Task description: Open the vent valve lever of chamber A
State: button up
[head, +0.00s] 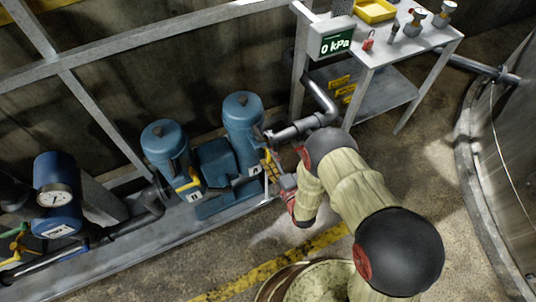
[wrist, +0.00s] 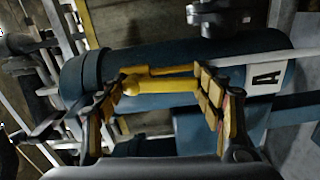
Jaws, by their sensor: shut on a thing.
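Chamber A (wrist: 238,62) is a blue cylinder with a white plate marked A; it lies sideways across the wrist view. In the head view it is the right one of two upright blue cylinders (head: 242,118). Its yellow vent valve lever (wrist: 162,87) lies between the yellow finger pads of my gripper (wrist: 162,96) and spans from one pad to the other. My gripper is shut on it. In the head view my gripper (head: 272,168) is low at the right side of chamber A, and the lever is largely hidden there by the fingers.
A second blue cylinder (head: 166,147) with its own yellow lever (head: 188,184) stands to the left. A grey pipe (head: 300,127) runs close beside my wrist. A gauge (head: 55,196) is at far left. The floor in front is mostly clear.

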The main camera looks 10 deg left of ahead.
jog(key=shift+d+n, duration=0.15)
jog(key=shift+n, duration=0.35)
jog(key=shift+w, duration=0.1)
jog(key=o, duration=1.7)
jog(key=v, duration=1.2)
